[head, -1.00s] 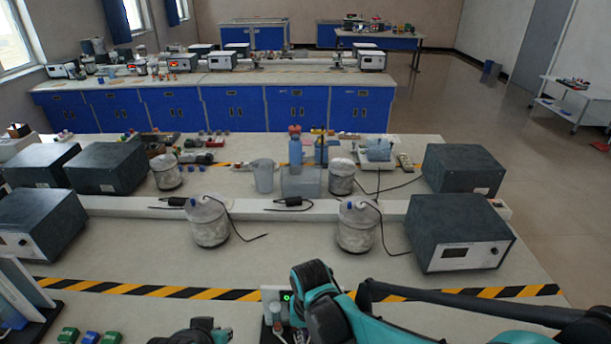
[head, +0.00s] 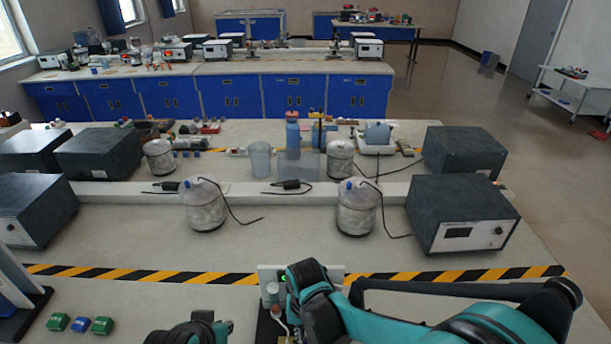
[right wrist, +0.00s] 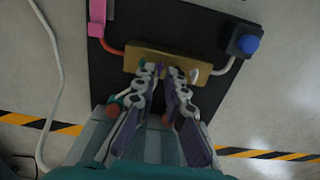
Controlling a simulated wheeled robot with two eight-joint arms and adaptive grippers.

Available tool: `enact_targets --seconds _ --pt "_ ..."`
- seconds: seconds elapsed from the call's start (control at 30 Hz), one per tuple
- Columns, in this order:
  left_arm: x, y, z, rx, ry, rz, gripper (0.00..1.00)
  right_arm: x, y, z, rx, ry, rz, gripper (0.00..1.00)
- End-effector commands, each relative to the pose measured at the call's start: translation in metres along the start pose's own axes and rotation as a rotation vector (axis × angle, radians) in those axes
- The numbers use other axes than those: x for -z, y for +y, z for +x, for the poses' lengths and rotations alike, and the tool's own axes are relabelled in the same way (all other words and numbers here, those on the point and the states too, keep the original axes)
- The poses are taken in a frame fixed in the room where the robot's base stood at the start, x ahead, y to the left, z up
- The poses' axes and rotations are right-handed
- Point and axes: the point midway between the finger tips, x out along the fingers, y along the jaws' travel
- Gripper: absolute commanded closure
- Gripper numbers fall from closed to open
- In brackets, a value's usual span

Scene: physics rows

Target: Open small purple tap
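A brass block (right wrist: 178,62) sits on a black board (right wrist: 142,32) in the right wrist view. My right gripper (right wrist: 163,72) reaches over the block, its two fingertips close together with a narrow gap between them. A small purple piece (right wrist: 157,69), likely the tap, shows at the left fingertip inside the gap; the fingers hide most of it, and a firm hold is not visible. A white lever (right wrist: 194,76) stands just right of the fingers. In the head view my right arm covers this spot.
A pink part (right wrist: 97,18) and a blue button (right wrist: 248,44) stand on either side of the block. Tubes run from the block's ends. In the head view, a grey power box (head: 463,222), jars (head: 357,208) and small coloured blocks (head: 80,325) stand on the bench.

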Motion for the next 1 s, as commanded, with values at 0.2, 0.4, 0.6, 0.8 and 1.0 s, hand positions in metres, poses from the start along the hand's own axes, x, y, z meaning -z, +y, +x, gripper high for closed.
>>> enact_targets --seconds 0.2,0.4,0.6,0.8,1.0 --pt "0.0008 0.0 -0.0008 0.0 0.0 0.0 0.89 0.0 0.0 -0.0008 0.0 0.0 0.0 0.89" --pt "0.0 0.0 0.0003 0.0 0.0 0.0 0.89 -0.0001 0.0001 0.0005 0.0 0.0 0.0 0.89" --pt "-0.0023 0.0 0.0034 0.0 0.0 0.0 0.89 -0.0001 0.0001 0.0047 0.0 0.0 0.0 0.89" --pt "-0.0024 0.0 0.0035 0.0 0.0 0.0 0.89 -0.0001 0.0001 0.0048 0.0 0.0 0.0 0.89" --pt "-0.001 0.0 0.0017 0.0 0.0 0.0 0.89 -0.0001 0.0001 0.0013 0.0 0.0 0.0 0.89"
